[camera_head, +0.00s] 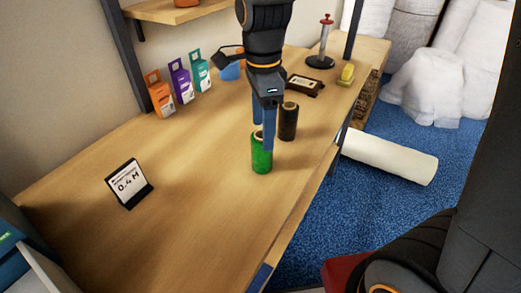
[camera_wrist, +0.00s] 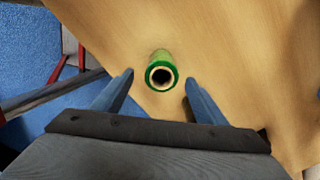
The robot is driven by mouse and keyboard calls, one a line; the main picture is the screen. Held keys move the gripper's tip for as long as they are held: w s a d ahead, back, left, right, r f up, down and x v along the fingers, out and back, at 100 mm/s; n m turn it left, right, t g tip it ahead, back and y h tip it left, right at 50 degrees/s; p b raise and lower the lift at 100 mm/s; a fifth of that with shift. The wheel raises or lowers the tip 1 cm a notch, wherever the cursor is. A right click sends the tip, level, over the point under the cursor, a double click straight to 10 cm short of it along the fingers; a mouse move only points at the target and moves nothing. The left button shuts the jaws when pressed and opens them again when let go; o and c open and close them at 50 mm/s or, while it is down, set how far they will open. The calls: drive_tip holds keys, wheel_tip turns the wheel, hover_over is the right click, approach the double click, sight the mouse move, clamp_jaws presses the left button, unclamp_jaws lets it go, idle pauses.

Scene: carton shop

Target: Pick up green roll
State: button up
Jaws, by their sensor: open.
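The green roll (camera_head: 261,158) stands upright on the wooden table, near its front edge. In the wrist view the green roll (camera_wrist: 161,56) shows from above, with its hollow core visible, just beyond and between the fingertips. My gripper (camera_head: 263,137) points down over the roll, with one blue finger in front of the roll's top edge. In the wrist view my gripper (camera_wrist: 158,78) is open with nothing between its fingers. I cannot tell exactly how far the fingertips are above the roll.
A black roll (camera_head: 288,122) stands close behind the green roll to the right. Orange, purple and teal boxes (camera_head: 180,80) line the wall. A sign reading 0.4 M (camera_head: 129,185) stands at left. A white roll (camera_head: 388,157) lies on the blue floor.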

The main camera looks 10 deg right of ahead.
sight(262, 151)
wheel_tip(262, 151, down, 2)
drive_tip(key=shift+d+f, duration=0.1)
drive_tip(key=shift+f, duration=0.15)
drive_tip(key=shift+w+f+p, duration=0.15)
drive_tip(key=shift+f+p, duration=0.55)
drive_tip(key=shift+f, duration=1.6)
drive_tip(key=c, duration=1.3)
drive_tip(key=shift+r, duration=0.15)
